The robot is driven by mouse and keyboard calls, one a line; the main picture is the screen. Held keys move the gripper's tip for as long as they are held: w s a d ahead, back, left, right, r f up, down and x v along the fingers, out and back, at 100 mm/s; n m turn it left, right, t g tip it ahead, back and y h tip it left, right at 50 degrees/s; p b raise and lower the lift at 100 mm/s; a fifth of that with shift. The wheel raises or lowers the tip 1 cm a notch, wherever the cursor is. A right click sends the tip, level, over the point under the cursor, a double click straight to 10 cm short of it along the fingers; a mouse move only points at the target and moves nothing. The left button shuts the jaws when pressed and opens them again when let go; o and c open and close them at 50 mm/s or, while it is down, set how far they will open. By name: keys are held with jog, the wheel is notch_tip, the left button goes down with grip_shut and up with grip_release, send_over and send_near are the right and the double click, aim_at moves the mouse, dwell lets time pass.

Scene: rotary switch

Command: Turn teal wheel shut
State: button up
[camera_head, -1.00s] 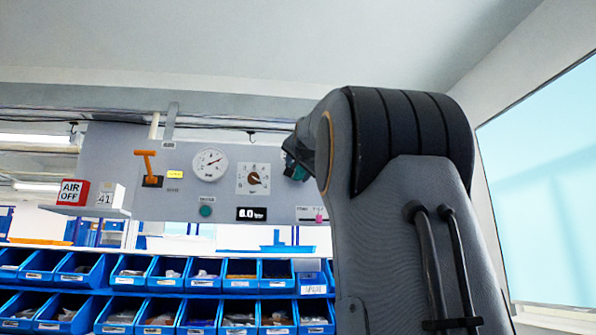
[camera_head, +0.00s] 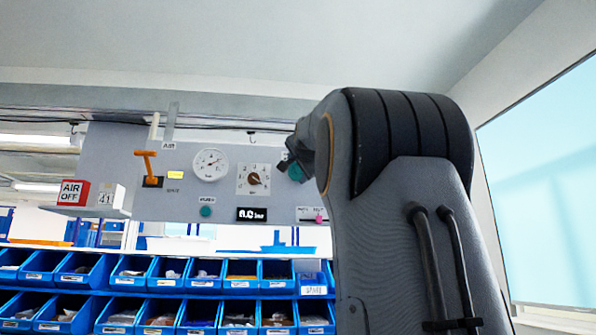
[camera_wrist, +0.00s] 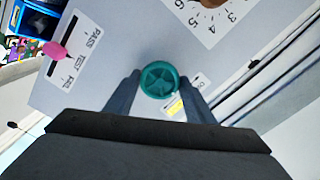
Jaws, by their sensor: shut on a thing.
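The teal wheel (camera_wrist: 159,80) is round and spoked, mounted on the grey panel. In the wrist view my gripper (camera_wrist: 160,88) has one finger on each side of its rim, shut on it. In the head view the wheel (camera_head: 295,172) shows at the panel's right part, partly covered by my gripper (camera_head: 288,163), which is small and mostly hidden by my arm there.
The grey panel (camera_head: 120,165) also carries an orange lever (camera_head: 146,154), a round gauge (camera_head: 210,164), a numbered dial (camera_head: 253,179), a teal button (camera_head: 206,211), a digital display (camera_head: 251,214) and a pink slider knob (camera_wrist: 55,50). Blue bins (camera_head: 167,282) stand below.

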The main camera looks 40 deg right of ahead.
jog(key=o, duration=1)
jog(key=shift+o, duration=0.2)
jog(key=b+v, duration=0.3)
jog(key=v, duration=0.4)
jog(key=shift+s+a, duration=0.2)
jog(key=shift+s, duration=0.15)
